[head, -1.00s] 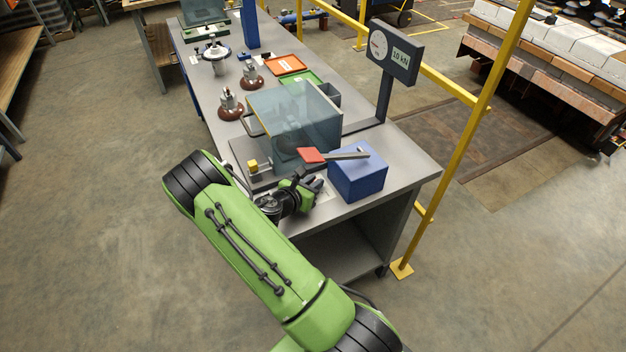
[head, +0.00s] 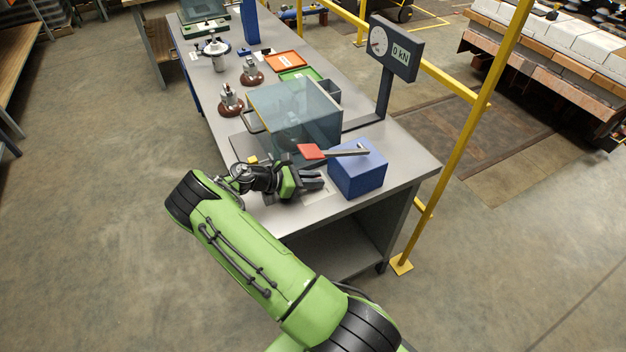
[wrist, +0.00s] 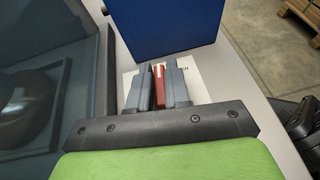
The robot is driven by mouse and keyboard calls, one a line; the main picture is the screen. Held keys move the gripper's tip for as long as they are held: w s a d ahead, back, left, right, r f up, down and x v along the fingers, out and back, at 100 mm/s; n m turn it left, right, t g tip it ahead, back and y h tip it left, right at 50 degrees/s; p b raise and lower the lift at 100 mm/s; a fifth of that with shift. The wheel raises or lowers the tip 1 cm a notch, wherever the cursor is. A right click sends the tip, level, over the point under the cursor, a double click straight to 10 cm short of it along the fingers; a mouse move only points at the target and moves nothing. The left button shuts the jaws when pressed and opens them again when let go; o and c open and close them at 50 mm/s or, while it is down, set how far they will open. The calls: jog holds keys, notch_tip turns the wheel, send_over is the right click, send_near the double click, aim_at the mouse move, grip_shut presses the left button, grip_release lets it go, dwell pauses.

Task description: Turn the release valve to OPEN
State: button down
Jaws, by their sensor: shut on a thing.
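The red release valve handle (wrist: 158,86) shows in the wrist view between the two grey fingers of my gripper (wrist: 156,78). The fingers are shut on it. A white label plate (wrist: 187,72) lies beneath, and only the end of a word, apparently "EN", shows beside the right finger. In the head view my gripper (head: 312,180) is low over the bench's front edge, just left of the blue pump box (head: 357,176), and hides the valve. The gauge display (head: 394,48) on its post reads 0 kN.
A red-gripped lever (head: 312,152) sticks out left from the blue box, above my gripper. A clear-walled enclosure (head: 295,112) stands close behind and left. Insulators (head: 230,100) and trays (head: 286,62) stand further back on the bench (head: 405,160). A yellow railing (head: 462,140) runs along the right.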

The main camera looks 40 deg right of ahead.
dwell(0.4)
jog(key=c, duration=1.2)
grip_release()
jog(key=shift+o, duration=0.2)
notch_tip(320, 180, up, 10)
jog(key=p, duration=0.2)
jog(key=shift+p, duration=0.3)
